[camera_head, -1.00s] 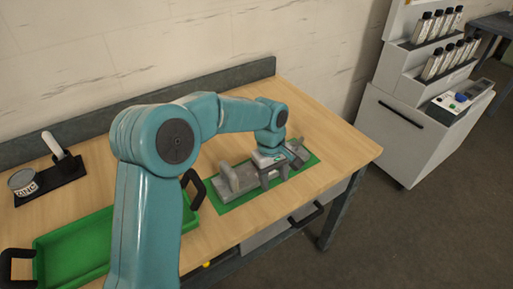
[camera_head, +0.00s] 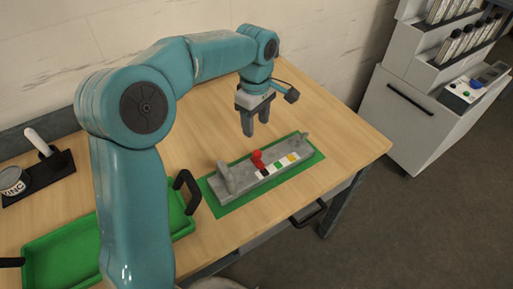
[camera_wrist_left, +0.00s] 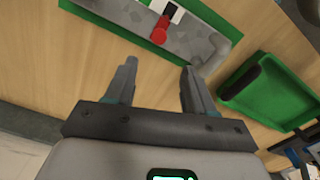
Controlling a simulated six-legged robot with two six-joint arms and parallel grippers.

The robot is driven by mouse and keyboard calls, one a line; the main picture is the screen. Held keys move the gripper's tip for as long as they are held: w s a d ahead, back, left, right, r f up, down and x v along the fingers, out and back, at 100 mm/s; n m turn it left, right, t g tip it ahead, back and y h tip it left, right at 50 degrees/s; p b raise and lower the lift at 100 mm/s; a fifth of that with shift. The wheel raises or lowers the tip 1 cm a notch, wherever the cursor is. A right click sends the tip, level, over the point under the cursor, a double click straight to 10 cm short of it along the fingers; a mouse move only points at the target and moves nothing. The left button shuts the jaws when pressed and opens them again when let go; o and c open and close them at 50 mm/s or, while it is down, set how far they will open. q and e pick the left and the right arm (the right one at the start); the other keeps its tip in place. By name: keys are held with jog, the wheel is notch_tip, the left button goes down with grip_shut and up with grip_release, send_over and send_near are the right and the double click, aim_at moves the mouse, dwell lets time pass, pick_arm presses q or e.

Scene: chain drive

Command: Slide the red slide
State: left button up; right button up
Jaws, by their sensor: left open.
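The red slide (camera_head: 257,157) is a small red knob on a grey fixture (camera_head: 236,178) that lies on a green mat (camera_head: 228,208). It stands toward the left part of the fixture, beside a strip of coloured squares (camera_head: 279,166). In the left wrist view the red slide (camera_wrist_left: 160,30) shows near the top, beyond the fingertips. My left gripper (camera_head: 256,130) is open and empty, above and behind the fixture, apart from the red slide. Its open fingers also show in the left wrist view (camera_wrist_left: 160,75). My right gripper is not in view.
A green tray (camera_head: 60,240) with black handles lies left of the fixture. A tin (camera_head: 12,182) stands on a dark holder (camera_head: 40,180) at the far left. Bare wood lies behind and right of the fixture. A white cabinet (camera_head: 410,125) stands beyond the table.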

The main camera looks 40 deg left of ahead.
aim_at(258, 152)
pick_arm(q)
jog(key=f, duration=0.6)
jog(key=f+p, duration=0.1)
jog(key=f, duration=0.5)
jog(key=shift+w+d+f, duration=0.15)
jog(key=shift+d+f, duration=0.05)
grip_shut()
